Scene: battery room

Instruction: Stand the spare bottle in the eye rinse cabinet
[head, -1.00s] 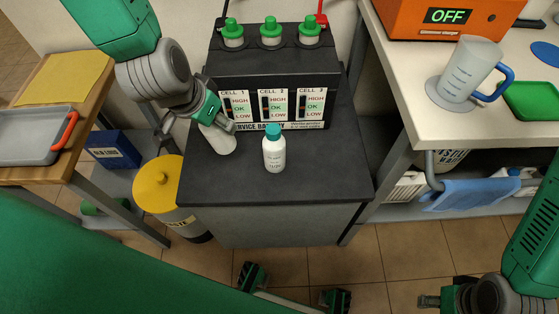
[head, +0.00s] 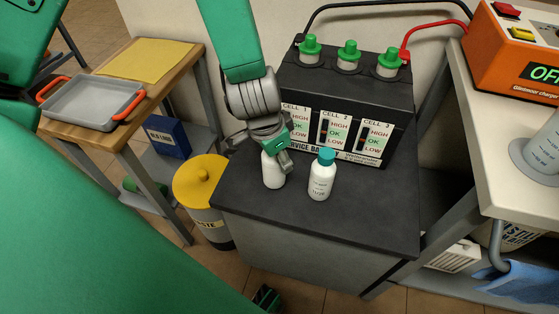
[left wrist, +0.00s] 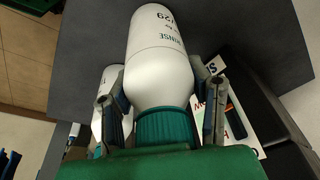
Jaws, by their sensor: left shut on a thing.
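My left gripper (head: 282,154) is shut on a white bottle (head: 273,171) beside the service battery. In the left wrist view this held bottle (left wrist: 158,60) has a teal cap and a label ending in "RINSE" and "/29", and the fingers sit on both sides of its neck. A second white bottle with a teal cap (head: 321,178) stands upright just to its right on the dark stand top. Part of a white bottle (left wrist: 113,100) shows behind the left finger in the left wrist view. I cannot tell whether the held bottle touches the stand top. The eye rinse cabinet is not in view.
The service battery (head: 345,100) with green caps stands behind the bottles on the dark stand (head: 360,225). A yellow-lidded waste bin (head: 203,178) is left of it. A wooden table with a grey tray (head: 95,103) stands further left, and a white bench (head: 505,150) is at right.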

